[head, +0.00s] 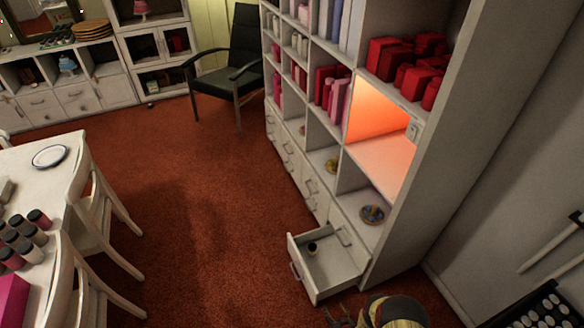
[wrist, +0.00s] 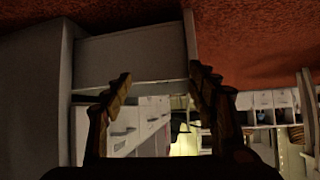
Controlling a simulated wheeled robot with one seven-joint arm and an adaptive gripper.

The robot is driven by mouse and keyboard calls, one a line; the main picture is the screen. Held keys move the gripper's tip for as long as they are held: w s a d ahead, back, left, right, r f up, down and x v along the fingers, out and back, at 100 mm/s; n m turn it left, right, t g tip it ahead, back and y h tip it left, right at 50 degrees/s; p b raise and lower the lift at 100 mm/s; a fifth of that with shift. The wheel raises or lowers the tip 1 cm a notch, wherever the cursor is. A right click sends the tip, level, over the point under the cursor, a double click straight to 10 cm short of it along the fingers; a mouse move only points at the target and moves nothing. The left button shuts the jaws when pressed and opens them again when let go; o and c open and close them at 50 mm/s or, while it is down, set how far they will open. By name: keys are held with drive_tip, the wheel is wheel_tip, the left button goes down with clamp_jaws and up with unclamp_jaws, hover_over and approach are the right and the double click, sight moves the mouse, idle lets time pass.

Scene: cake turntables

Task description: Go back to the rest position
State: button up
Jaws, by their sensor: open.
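My gripper (head: 338,316) is at the bottom edge of the head view, just in front of the open drawer, and mostly cut off by the frame. In the wrist view my gripper (wrist: 162,73) shows two fingers spread wide with nothing between them. The drawer (head: 336,270) is pulled out from the bottom of the white shelf unit. A small dark round item (head: 312,248) is in it. In the wrist view, where the carpet is at the top, the drawer (wrist: 130,57) lies just beyond the fingertips.
The tall shelf unit (head: 500,100) holds red boxes, bottles and round plate-like items (head: 373,214). A white table (head: 30,175) with chairs stands left. A dark armchair (head: 235,70) stands at the back. The red carpet (head: 190,210) between is clear. A dark rack (head: 540,310) is bottom right.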

drive_tip(key=s+d+f+m+g+h, duration=0.1)
drive_tip(key=s+f+g, duration=0.25)
drive_tip(key=s, duration=0.25)
drive_tip(key=s+d+f+g, duration=0.1)
drive_tip(key=s+f+g, duration=0.1)
drive_tip(key=s+g, duration=0.35)
drive_tip(key=w+d+r+m+g+h+b, duration=0.1)
drive_tip(key=w+d+r+g, duration=0.15)
drive_tip(key=r, duration=0.85)
drive_tip(key=w+d+r+g, duration=0.1)
drive_tip(key=w+d+r, duration=0.2)
drive_tip(key=r, duration=0.8)
wheel_tip(320, 180, up, 28)
drive_tip(key=w+m+g+b, duration=0.1)
drive_tip(key=w, duration=0.1)
drive_tip(key=s+a+r+t+b, duration=0.1)
drive_tip(key=s+r, duration=0.4)
drive_tip(key=r, duration=1)
drive_tip(key=s+a+r+t+b, duration=0.1)
drive_tip(key=s+a+r+t, duration=0.3)
drive_tip(key=r, duration=1.1)
drive_tip(key=s+a+r+t+b, duration=0.2)
drive_tip(key=s+r, duration=0.6)
drive_tip(key=r, duration=0.6)
drive_tip(key=shift+a+r+n+t, duration=0.35)
drive_tip(key=shift+a+t, duration=0.3)
drive_tip(key=shift+a, duration=0.6)
